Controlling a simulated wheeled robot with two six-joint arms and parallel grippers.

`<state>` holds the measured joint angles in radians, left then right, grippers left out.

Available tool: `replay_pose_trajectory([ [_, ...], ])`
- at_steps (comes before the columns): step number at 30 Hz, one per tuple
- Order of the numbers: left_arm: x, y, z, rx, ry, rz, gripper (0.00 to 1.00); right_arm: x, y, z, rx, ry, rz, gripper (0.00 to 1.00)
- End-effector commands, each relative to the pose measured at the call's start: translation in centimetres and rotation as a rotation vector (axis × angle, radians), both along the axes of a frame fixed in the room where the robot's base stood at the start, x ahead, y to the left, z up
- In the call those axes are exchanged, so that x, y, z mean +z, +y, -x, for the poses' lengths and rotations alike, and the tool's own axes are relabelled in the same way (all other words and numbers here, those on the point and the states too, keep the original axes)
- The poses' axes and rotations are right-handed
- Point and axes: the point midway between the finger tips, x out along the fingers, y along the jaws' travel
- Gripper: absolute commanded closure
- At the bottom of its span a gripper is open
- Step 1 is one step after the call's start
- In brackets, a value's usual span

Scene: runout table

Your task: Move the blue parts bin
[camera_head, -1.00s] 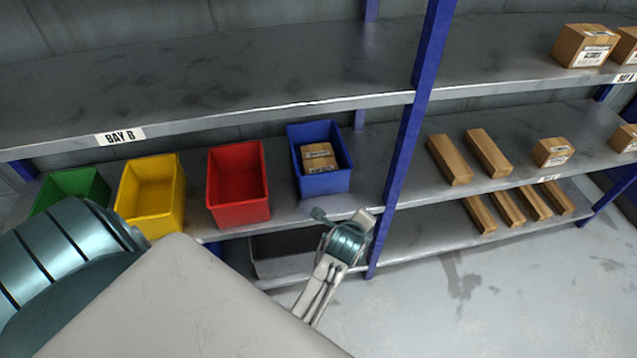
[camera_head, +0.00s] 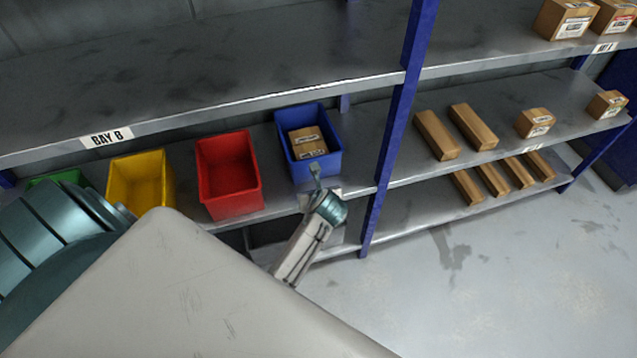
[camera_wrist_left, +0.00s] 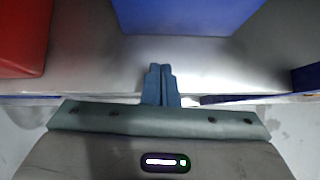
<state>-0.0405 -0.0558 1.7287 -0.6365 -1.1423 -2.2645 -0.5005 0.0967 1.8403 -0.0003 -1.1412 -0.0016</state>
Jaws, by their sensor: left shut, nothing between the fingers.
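The blue parts bin (camera_head: 328,163) stands on the middle shelf of the rack, at the right end of a row of bins next to a blue upright. A brown carton (camera_head: 307,141) with a label lies inside it. My right gripper is not in view.
A red bin (camera_head: 228,175), a yellow bin (camera_head: 140,181) and a partly hidden green bin (camera_head: 58,178) stand to the left. A blue upright (camera_head: 391,135) stands close on the right. The upper shelf (camera_head: 200,75) hangs over the row. Long brown cartons (camera_head: 436,136) lie beyond the upright.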

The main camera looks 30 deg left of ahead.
Motion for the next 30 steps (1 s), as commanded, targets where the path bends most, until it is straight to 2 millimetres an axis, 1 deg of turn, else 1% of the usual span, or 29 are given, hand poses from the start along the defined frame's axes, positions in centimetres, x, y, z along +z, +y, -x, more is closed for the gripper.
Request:
replay_pose_trajectory([
  [1,-0.3,0.7,-0.6,0.001,-0.001,-0.004,1.00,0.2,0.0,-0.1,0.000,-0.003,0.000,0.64],
  [3,-0.1,1.5,-1.5,0.000,-0.002,-0.002,1.00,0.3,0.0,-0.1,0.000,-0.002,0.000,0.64],
  [9,-0.2,2.8,-2.7,0.001,-0.001,0.000,1.00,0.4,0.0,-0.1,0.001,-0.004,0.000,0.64],
  [24,-0.1,3.1,-3.1,0.000,0.000,0.000,1.00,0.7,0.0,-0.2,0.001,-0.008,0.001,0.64],
  [25,0.0,3.2,-3.2,0.000,0.000,0.000,1.00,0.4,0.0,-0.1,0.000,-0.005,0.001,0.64],
  [27,0.1,3.6,-3.5,-0.001,0.001,0.000,1.00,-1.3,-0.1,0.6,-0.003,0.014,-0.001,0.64],
  [30,0.2,4.2,-4.2,-0.002,0.001,0.000,1.00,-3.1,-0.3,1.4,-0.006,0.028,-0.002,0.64],
])
